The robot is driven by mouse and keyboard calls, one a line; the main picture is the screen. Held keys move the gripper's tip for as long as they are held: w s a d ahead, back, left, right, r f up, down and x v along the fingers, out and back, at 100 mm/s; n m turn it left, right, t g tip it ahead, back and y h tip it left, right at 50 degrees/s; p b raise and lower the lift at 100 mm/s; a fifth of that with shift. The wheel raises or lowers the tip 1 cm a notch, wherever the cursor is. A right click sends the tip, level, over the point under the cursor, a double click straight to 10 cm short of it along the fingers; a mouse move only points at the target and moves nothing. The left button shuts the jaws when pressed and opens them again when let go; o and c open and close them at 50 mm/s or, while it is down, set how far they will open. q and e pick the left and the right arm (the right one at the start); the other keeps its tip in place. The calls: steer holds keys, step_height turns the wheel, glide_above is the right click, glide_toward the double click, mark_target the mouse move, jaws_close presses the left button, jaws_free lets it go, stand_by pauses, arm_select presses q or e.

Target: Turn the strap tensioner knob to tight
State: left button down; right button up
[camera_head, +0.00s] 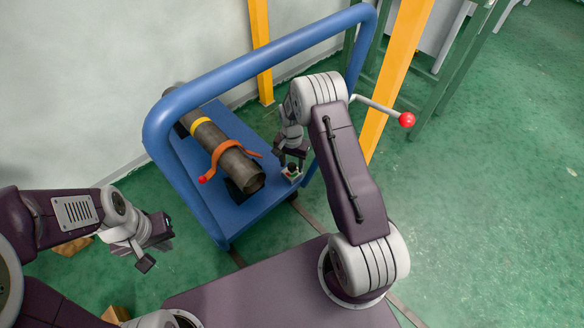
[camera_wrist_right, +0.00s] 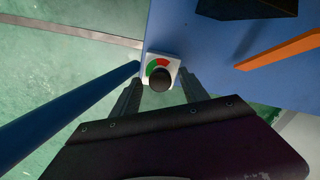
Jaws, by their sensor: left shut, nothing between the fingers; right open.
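The strap tensioner knob (camera_wrist_right: 162,82) is a round black knob on a small white plate with a red and green dial (camera_wrist_right: 158,65). It sits at the edge of the blue cart and shows small in the head view (camera_head: 291,169). My right gripper (camera_head: 291,157) is open just above the knob; in the right wrist view its fingers (camera_wrist_right: 160,90) stand either side of the knob. I cannot tell whether they touch it. The knob's pointer is not visible. My left gripper (camera_head: 156,246) is shut and empty, off the cart to the left.
A dark pipe (camera_head: 243,170) lies on the blue cart (camera_head: 224,218), with an orange strap (camera_head: 222,152) and a yellow band (camera_head: 200,123) around it. The cart's blue tube handle (camera_head: 255,50) arches over the back. A red-ended lever (camera_head: 406,119) sticks out right. Yellow posts (camera_head: 400,65) stand behind.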

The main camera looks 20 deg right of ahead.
steer(key=shift+r, duration=0.1)
jaws_close()
steer(key=shift+r+m+p, duration=0.25)
steer(key=shift+m+p, duration=0.75)
steer(key=shift+p, duration=0.3)
steer(key=m+p, duration=0.2)
steer(key=shift+m, duration=0.3)
steer(key=m+p, duration=0.2)
steer(key=shift+m, duration=0.3)
steer(key=m+p, duration=0.1)
steer(key=m, duration=0.2)
steer(key=shift+f+m+p, duration=0.15)
steer(key=shift+m+p, duration=0.15)
steer(key=shift+m, duration=0.1)
steer(key=m+p, duration=0.1)
steer(key=m, duration=0.2)
steer(key=shift+m, duration=1.3)
steer(key=shift+f+m+p, duration=0.1)
steer(key=shift+m+p, duration=0.2)
